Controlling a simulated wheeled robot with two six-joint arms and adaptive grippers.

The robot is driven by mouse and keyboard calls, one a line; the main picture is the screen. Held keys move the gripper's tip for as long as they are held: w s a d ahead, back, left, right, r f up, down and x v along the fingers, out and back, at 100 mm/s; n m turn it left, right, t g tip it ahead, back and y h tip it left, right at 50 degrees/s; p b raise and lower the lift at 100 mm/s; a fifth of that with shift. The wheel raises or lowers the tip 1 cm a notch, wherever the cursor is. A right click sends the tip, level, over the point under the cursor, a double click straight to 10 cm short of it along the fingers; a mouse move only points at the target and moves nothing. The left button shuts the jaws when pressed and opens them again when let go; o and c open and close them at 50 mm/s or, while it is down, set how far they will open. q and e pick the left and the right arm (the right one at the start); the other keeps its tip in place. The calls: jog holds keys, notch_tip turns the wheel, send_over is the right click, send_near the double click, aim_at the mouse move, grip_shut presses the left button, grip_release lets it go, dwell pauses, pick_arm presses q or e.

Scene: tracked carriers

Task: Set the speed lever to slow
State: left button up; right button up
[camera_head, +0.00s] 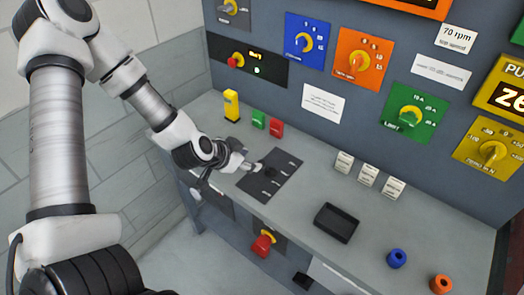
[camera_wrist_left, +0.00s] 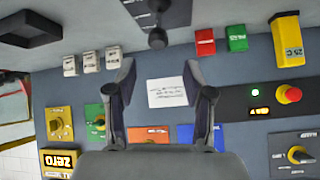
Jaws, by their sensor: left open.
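The speed lever, with a round black knob (camera_head: 269,172), stands on a dark plate (camera_head: 288,181) on the grey bench. The plate's markings are too small to read in the head view. My left gripper (camera_head: 243,163) is just left of the knob, low over the plate. In the left wrist view its two fingers (camera_wrist_left: 159,68) are spread apart and nothing is held between them. The knob (camera_wrist_left: 157,38) shows there just beyond the fingertips, roughly in line with the gap. I cannot tell whether any finger touches it. My right gripper is out of view.
A yellow block (camera_head: 231,105), a green block (camera_head: 259,119) and a red block (camera_head: 277,127) stand behind the plate. A black tray (camera_head: 337,222) and white label blocks (camera_head: 368,174) are to the right. A red knob (camera_head: 263,244) is on the bench front. The panel behind carries coloured dials.

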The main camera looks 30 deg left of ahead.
aim_at(261, 162)
pick_arm(q)
jog(key=b+x, duration=0.1)
jog(key=x, duration=0.6)
jog(key=shift+f, duration=0.1)
jog(key=shift+w+f, duration=0.1)
jog(key=shift+f, duration=0.1)
jog(key=shift+d, duration=0.1)
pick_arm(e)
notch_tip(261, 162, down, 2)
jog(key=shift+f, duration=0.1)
pick_arm(q)
jog(key=shift+r, duration=0.1)
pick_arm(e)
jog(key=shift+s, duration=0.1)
pick_arm(q)
grip_shut()
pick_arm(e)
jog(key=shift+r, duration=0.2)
